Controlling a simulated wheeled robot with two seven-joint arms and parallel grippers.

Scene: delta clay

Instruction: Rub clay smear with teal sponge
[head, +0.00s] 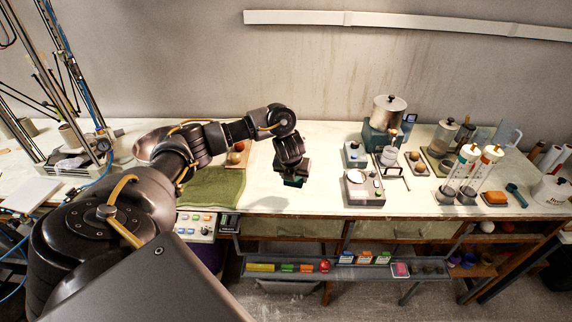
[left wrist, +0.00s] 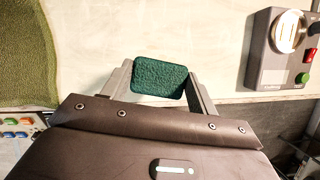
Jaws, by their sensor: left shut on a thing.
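My left gripper (head: 291,172) is over the pale bench top (head: 262,197), near its front edge. It is shut on the teal sponge (left wrist: 160,76), a dark green textured block that sits between the two grey fingers in the left wrist view. In the head view the sponge (head: 293,182) shows as a small dark teal patch under the gripper. I cannot tell whether it touches the bench. I cannot make out a clay smear in either view; the arm, gripper or sponge may hide it. My right gripper is not in view.
A green cloth (head: 214,186) lies left of the gripper. Bare bench surrounds the gripper.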

